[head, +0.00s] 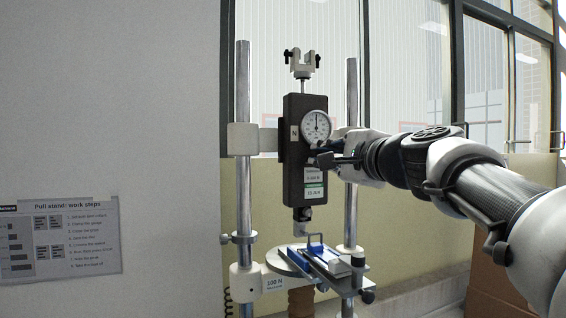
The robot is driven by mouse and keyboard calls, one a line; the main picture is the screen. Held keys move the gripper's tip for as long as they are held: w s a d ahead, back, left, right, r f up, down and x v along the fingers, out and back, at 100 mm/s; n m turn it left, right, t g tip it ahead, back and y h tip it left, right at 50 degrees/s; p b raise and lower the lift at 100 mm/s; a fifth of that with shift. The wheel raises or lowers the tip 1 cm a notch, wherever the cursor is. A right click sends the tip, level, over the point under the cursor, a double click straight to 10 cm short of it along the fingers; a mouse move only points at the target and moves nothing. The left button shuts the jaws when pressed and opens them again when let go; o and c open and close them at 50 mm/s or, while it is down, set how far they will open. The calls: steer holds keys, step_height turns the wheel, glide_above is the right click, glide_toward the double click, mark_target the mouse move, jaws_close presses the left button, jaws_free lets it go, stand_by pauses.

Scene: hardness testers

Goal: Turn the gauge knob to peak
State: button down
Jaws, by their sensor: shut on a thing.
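The force gauge (298,190) is a dark upright box mounted between two steel columns, with a white round dial (315,126) near its top. The dial's needle points about straight up. My gripper (325,154) comes in from the right, at the gauge's face just below the dial. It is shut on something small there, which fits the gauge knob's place. My fingers hide the knob, so its setting cannot be read. Labels, one with a green band (313,186), sit on the gauge below my gripper.
Steel columns (242,85) and (351,90) flank the gauge. A clamp (303,62) tops it, and a hook (302,213) hangs below. A round table (285,263) carries a blue-and-silver fixture (325,262). A work-steps sheet (70,240) is on the left wall. A cardboard box (490,275) stands right.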

stand_by(0.5)
steer(key=c, duration=1.6)
jaws_free()
steer(key=v, duration=0.7)
steer(key=shift+s+r, duration=0.1)
steer(key=shift+s, duration=0.1)
